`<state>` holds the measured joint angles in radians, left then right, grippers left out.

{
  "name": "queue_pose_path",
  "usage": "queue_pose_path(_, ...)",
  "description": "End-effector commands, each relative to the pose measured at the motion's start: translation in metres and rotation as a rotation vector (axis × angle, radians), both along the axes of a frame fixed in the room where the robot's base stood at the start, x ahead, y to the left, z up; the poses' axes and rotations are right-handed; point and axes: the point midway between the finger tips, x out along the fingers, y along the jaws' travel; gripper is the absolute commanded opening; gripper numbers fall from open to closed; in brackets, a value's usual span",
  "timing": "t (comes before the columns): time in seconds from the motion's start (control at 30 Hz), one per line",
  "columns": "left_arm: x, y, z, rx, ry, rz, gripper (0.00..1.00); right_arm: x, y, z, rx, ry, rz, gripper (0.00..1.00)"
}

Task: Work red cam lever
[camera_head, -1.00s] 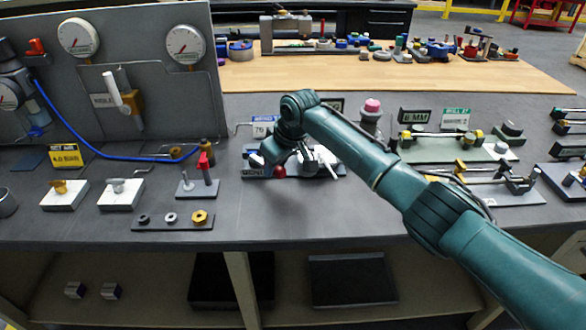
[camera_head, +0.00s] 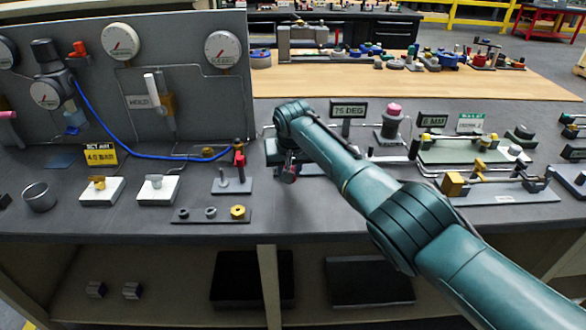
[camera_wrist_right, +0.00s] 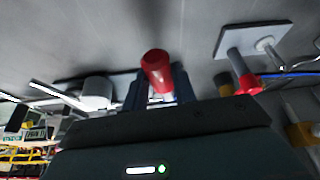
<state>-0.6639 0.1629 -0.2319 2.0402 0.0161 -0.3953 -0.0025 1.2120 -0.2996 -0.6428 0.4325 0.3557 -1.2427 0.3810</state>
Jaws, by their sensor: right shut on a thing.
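The lever's arm and pivot are hidden by the gripper. My right forearm covers much of the fixture in the head view. My left gripper is in neither view.
Left of the gripper stands a small grey plate (camera_head: 218,187) with a post and a red-topped post (camera_head: 239,157). A blue hose (camera_head: 130,150) runs along the bench from the gauge panel (camera_head: 190,90). A 75 DEG sign (camera_head: 348,110) stands behind my arm.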

Motion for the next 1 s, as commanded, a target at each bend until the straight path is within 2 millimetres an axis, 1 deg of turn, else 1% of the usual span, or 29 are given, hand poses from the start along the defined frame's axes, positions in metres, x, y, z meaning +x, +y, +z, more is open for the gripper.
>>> queue_pose_path(0.23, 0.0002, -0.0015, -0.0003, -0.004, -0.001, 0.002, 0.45, 0.0001, 0.0038, 0.0004, 0.003, -0.001, -0.049, 0.0)
queue_pose_path(0.67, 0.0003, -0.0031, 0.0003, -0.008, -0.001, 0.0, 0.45, 0.0007, 0.0039, 0.0009, 0.004, -0.003, -0.055, 0.0)
queue_pose_path(0.7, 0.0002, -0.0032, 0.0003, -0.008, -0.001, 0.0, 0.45, 0.0007, 0.0039, 0.0009, 0.004, -0.004, -0.055, 0.3)
queue_pose_path(0.93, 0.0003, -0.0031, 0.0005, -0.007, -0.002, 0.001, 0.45, 0.0007, 0.0034, 0.0006, 0.003, -0.003, -0.055, 0.49)
queue_pose_path(1.0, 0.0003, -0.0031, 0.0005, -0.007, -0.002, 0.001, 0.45, 0.0007, 0.0033, 0.0006, 0.003, -0.003, -0.055, 0.49)
